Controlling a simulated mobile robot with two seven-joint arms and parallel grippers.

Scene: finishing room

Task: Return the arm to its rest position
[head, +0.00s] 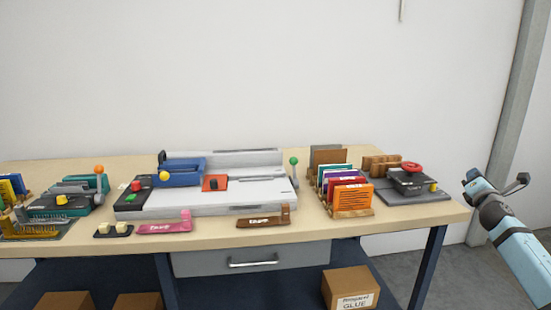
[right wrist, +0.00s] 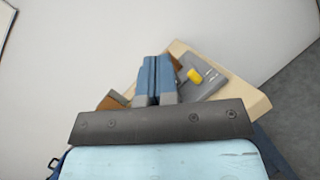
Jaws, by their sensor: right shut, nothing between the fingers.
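My right arm comes in from the right edge in the head view. Its right gripper (head: 471,176) is held in the air beyond the right end of the workbench (head: 400,225), apart from it. In the right wrist view the two blue fingers of the right gripper (right wrist: 156,62) lie side by side, shut, with nothing between them. My left arm and gripper do not show.
A binding machine (head: 240,200) fills the bench's middle. A rack (head: 352,212) of coloured booklets and a dark device with a red knob (head: 411,181) stand at the right end. Brown (head: 263,220) and pink (head: 165,227) pieces lie along the front. A glue box (head: 349,285) is below.

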